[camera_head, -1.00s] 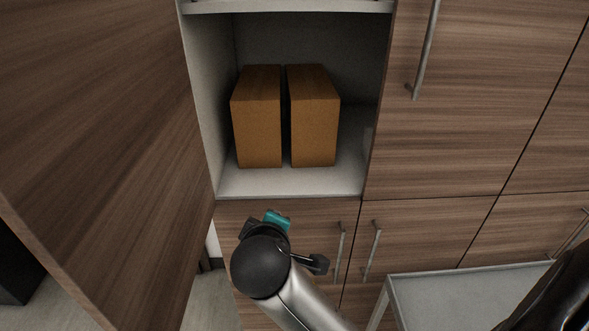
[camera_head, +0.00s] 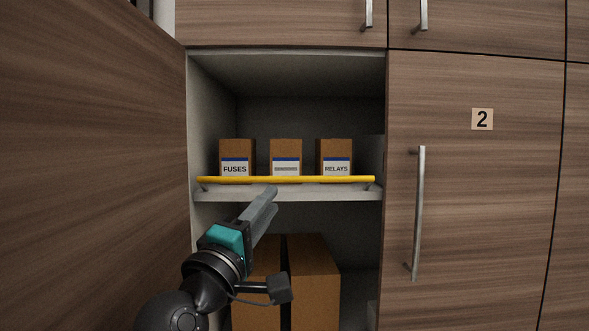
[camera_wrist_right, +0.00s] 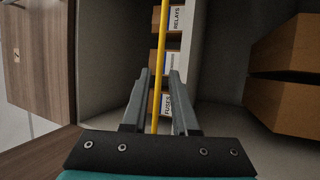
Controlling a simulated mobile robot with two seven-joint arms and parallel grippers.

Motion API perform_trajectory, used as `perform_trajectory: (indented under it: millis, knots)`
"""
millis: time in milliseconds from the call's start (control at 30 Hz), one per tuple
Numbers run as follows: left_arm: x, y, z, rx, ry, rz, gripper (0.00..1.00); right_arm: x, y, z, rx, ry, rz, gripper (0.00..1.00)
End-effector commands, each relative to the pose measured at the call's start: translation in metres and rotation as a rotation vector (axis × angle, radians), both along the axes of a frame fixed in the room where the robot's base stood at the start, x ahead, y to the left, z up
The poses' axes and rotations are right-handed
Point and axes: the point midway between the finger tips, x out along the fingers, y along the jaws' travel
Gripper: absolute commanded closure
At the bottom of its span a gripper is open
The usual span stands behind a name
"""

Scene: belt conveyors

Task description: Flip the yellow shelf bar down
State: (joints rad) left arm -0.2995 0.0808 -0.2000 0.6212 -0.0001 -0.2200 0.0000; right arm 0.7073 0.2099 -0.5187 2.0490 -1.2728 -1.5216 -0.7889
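The yellow shelf bar (camera_head: 285,180) runs level along the front of the upper shelf, just above its edge and in front of the small boxes. In the right wrist view the bar (camera_wrist_right: 161,45) runs lengthwise, in line with the gap between the fingers. My right gripper (camera_head: 268,195) is in front of the shelf, its fingertips just below the middle of the bar in the head view. In the wrist view its fingers (camera_wrist_right: 160,80) are apart, with nothing gripped; I cannot tell whether they touch the bar. My left gripper is out of view.
Three small boxes, FUSES (camera_head: 237,152), an unreadable one (camera_head: 286,152) and RELAYS (camera_head: 334,152), stand on the shelf (camera_head: 330,194). Two large boxes (camera_head: 315,270) stand below. An open cabinet door (camera_head: 90,180) bounds the left; closed door 2 (camera_head: 470,220) is at the right.

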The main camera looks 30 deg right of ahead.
Motion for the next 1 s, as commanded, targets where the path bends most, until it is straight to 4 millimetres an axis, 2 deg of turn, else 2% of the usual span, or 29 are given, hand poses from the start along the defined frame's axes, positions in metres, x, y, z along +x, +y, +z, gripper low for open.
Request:
perform_trajectory:
  millis: [33,300,500,700,1000]
  knots:
    - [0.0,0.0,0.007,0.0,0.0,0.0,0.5,0.005,-0.01,0.008,-0.003,0.0,-0.006,0.73]
    - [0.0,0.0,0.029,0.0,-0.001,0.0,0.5,0.037,-0.056,0.029,-0.001,0.001,-0.004,0.73]
    - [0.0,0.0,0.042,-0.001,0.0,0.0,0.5,0.055,-0.082,0.039,0.001,0.001,-0.002,0.73]
    - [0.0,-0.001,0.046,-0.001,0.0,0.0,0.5,0.064,-0.094,0.043,0.002,0.0,0.0,0.73]
    - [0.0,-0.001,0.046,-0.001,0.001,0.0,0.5,0.066,-0.096,0.042,0.004,-0.001,0.001,0.73]
